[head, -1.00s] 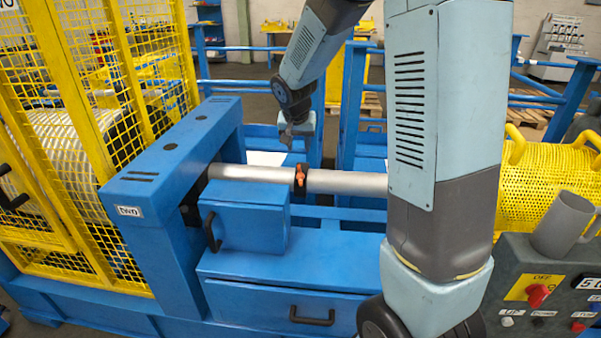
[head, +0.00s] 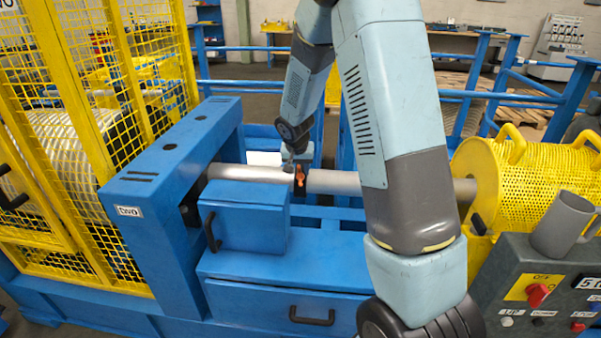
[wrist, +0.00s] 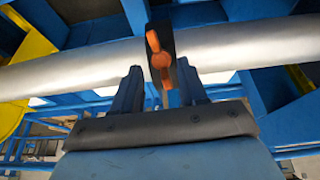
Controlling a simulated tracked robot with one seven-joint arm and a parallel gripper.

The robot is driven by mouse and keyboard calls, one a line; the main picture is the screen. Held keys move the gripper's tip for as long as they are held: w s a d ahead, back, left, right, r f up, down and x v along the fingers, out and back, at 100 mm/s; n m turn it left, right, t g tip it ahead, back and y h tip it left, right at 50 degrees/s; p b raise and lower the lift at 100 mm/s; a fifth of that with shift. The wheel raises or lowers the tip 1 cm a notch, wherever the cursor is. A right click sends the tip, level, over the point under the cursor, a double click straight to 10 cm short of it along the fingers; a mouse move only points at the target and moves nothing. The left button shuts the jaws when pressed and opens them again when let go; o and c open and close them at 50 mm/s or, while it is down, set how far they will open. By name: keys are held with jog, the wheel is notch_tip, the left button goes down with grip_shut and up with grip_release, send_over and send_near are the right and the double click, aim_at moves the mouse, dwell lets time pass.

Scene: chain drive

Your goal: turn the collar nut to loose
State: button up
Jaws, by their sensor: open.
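The collar nut is an orange winged piece (head: 300,175) on a dark collar around the grey shaft (head: 335,182) in the head view. In the wrist view the orange nut (wrist: 158,58) sits on the dark collar at the upper middle, with its wings roughly upright and slightly tilted. My gripper (wrist: 158,84) is open in the wrist view, one finger on each side of the nut's lower wing. I cannot tell whether the fingers touch it. In the head view my gripper (head: 288,166) is just behind and left of the collar.
A blue box with a handle (head: 245,215) stands in front of the shaft on the blue machine frame (head: 280,265). A yellow mesh guard (head: 545,185) is at the right end. A control panel (head: 545,290) and a grey mug (head: 562,222) are at the lower right.

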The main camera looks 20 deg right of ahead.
aim_at(300, 176)
jog(key=shift+x, duration=1.2)
jog(key=shift+c, duration=0.3)
